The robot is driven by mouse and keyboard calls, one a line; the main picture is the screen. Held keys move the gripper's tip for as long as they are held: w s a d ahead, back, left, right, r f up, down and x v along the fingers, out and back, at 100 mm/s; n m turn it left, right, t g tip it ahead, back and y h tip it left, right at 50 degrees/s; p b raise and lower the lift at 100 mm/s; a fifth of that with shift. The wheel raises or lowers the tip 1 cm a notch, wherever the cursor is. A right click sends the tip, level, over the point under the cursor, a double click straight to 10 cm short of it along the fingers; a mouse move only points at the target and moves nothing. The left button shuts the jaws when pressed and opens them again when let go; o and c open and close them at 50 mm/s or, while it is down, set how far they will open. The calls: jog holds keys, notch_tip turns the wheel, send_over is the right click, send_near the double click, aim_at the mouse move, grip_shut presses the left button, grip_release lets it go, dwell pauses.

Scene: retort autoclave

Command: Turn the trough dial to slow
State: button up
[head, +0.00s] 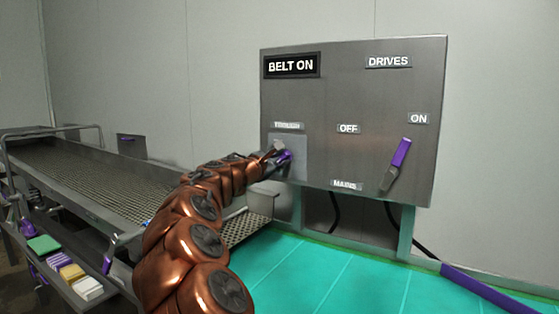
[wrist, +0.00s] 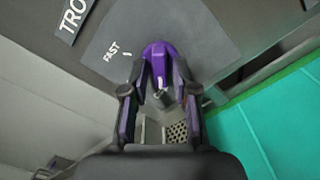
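The purple trough dial (wrist: 158,51) sits on a grey plate on the control panel, with a white line on its near side. The word FAST and a white tick show up and left of it in the wrist view. My gripper (wrist: 159,65) has one finger on each side of the dial and looks shut on it. In the head view my gripper (head: 278,156) is at the plate below the TROUGH label (head: 289,126) and hides most of the dial. I cannot see a SLOW mark.
A mesh conveyor (head: 95,175) stands left.

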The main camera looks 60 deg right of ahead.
grip_shut()
